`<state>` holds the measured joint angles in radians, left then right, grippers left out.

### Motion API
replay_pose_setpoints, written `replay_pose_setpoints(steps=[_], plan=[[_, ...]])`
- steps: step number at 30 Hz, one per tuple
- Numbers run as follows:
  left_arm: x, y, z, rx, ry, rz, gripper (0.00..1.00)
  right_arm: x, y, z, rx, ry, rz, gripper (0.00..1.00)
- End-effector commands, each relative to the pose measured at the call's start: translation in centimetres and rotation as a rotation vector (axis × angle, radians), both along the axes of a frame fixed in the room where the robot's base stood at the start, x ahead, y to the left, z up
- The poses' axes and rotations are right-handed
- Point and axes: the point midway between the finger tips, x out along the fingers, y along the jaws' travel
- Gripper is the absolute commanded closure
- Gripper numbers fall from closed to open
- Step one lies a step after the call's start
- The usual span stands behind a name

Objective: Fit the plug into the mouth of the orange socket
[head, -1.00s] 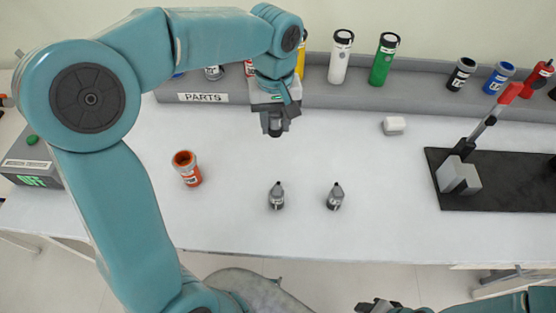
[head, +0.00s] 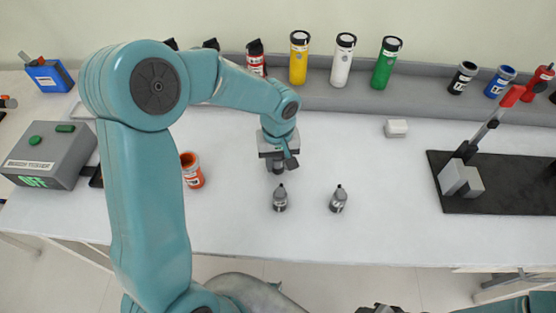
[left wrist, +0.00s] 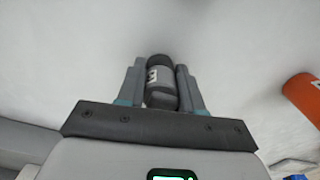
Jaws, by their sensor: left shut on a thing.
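The orange socket (head: 191,172) stands upright on the table, mouth up, its left edge partly behind my left arm. Its orange side also shows at the right of the left wrist view (left wrist: 303,94). My left gripper (head: 278,168) is shut on a grey plug (left wrist: 161,82) with a dark end and a pale label. The plug lies between the fingers, to the right of the socket in the head view and apart from it. In the head view the held plug is mostly hidden. My right gripper (head: 378,309) shows only partly at the bottom edge; its jaws are unclear.
Two small grey dark-tipped bottle-like pieces (head: 280,199) and (head: 339,200) stand just in front of my left gripper. A white block (head: 396,128) lies farther back. A lever fixture (head: 462,179) is at right, a grey switch box (head: 50,155) at left. Coloured cylinders line the rear rack (head: 430,97).

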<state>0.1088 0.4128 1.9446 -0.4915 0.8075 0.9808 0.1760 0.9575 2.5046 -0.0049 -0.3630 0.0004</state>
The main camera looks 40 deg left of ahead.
Motion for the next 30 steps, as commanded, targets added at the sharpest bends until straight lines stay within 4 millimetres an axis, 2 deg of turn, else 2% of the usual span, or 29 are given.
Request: replay_pose_setpoints(steps=[5,6,8,16,20,30], plan=[[0.0,0.0,-0.5,0.000,0.000,0.000,0.96,0.0,0.0,-0.6,0.000,0.000,0.000,0.57],[0.0,0.0,-0.3,-0.001,-0.001,0.000,0.55,0.0,0.0,-0.4,0.000,0.000,0.000,0.57],[0.0,0.0,-0.3,0.000,0.000,0.000,0.39,0.0,0.0,-0.4,0.000,0.000,0.000,0.57],[0.0,0.0,-0.2,0.000,0.000,0.000,0.39,0.0,0.0,-0.3,0.000,0.000,0.000,0.57],[0.1,0.0,0.7,0.001,-0.004,0.000,0.39,0.0,0.0,0.1,0.000,0.000,0.000,0.57],[0.1,0.0,8.3,0.000,-0.006,0.000,0.39,0.0,0.0,0.2,0.000,0.000,0.000,0.57]])
